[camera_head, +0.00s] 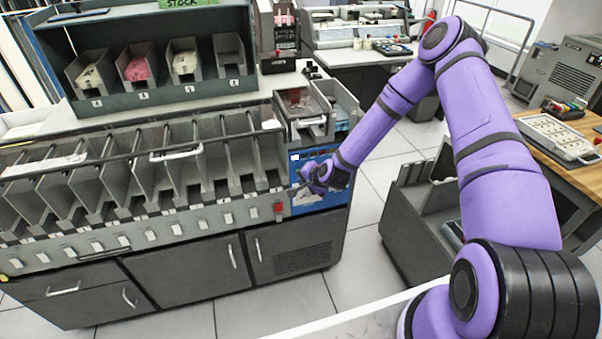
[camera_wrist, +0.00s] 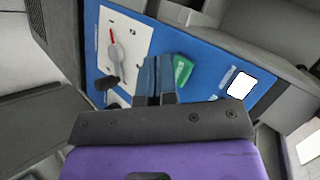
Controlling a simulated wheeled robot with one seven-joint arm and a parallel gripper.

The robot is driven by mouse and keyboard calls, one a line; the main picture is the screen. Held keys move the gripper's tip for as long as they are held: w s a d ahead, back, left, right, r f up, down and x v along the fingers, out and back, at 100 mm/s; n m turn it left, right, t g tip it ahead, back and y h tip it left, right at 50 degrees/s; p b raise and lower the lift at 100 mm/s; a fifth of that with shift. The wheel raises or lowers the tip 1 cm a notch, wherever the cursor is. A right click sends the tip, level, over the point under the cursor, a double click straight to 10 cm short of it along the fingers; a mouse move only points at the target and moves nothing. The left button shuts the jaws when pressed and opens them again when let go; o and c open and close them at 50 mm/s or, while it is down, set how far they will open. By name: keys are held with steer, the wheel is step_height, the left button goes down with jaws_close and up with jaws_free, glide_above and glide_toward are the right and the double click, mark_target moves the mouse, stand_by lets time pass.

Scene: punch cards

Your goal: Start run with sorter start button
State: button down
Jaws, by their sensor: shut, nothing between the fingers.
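The sorter (camera_head: 200,255) is a long grey machine with a row of open pockets. At its right end is a blue control panel (camera_head: 315,158), which also fills much of the wrist view (camera_wrist: 205,52). A green button (camera_wrist: 183,69) on the panel, seemingly the start button, shows in the wrist view. My gripper (camera_wrist: 155,68) is shut and empty, its tips over the panel immediately left of the green button there. I cannot tell whether they touch the panel or button. In the head view my gripper (camera_head: 303,178) is in front of the panel, and the green button is hidden.
The panel also has a dial plate (camera_wrist: 122,40) with a red-tipped pointer, a black knob (camera_wrist: 107,82) and a white rectangle (camera_wrist: 242,85). A red button (camera_head: 278,208) sits on the sorter's front rail. A grey cart (camera_head: 425,225) stands right of the sorter, with open floor between.

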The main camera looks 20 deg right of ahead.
steer(key=shift+w, duration=0.2)
steer(key=shift+w, duration=0.25)
